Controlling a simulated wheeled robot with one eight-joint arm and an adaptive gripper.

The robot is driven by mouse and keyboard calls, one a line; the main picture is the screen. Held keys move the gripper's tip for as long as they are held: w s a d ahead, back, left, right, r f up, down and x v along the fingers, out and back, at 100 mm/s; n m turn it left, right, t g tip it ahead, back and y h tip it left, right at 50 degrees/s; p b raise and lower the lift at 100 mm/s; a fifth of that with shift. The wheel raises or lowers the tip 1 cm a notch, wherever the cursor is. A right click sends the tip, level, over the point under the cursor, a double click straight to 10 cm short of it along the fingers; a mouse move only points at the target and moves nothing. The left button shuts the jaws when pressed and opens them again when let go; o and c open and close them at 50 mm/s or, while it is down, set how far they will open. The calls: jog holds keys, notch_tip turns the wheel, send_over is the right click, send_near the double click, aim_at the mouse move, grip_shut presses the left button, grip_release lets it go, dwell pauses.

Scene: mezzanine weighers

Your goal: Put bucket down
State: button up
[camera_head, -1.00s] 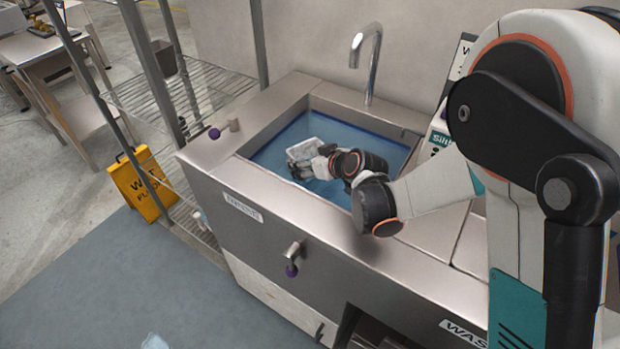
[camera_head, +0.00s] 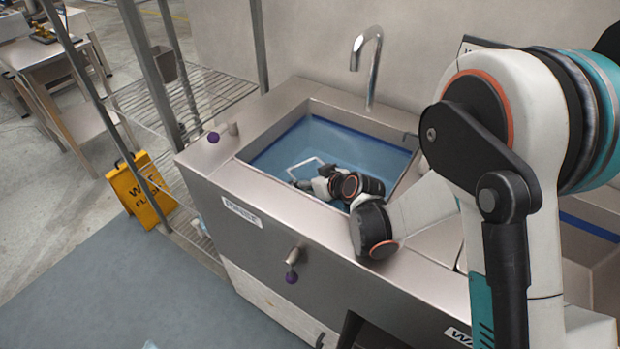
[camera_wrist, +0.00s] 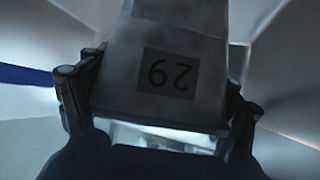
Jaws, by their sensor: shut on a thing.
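The bucket is a small pale square container (camera_head: 305,167) inside the sink basin (camera_head: 268,165). Only its rim shows clearly in the head view, level with or below the blue band of the basin. In the wrist view the bucket (camera_wrist: 215,75) fills the middle and carries a dark label that reads 29 upside down. My gripper (camera_wrist: 155,105) is shut on it, with one dark finger on each side. In the head view my gripper (camera_head: 308,184) is small and partly hidden by my wrist. I cannot tell whether the bucket touches the basin floor.
A curved tap (camera_head: 368,60) stands behind the basin. A wire shelf (camera_head: 190,95) and a yellow wet floor sign (camera_head: 140,190) stand at the left. The basin's left part is clear.

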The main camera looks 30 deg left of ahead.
jog(key=shift+f, duration=0.3)
jog(key=o, duration=1.2)
jog(key=shift+f, duration=0.1)
jog(key=shift+o, duration=0.2)
jog(key=shift+r, duration=0.3)
jog(key=p+v, duration=0.2)
jog(key=v, duration=0.6)
jog(key=shift+a+r+p, duration=0.15)
jog(key=shift+r+p, duration=0.1)
jog(key=shift+p, duration=0.1)
jog(key=shift+w, duration=0.1)
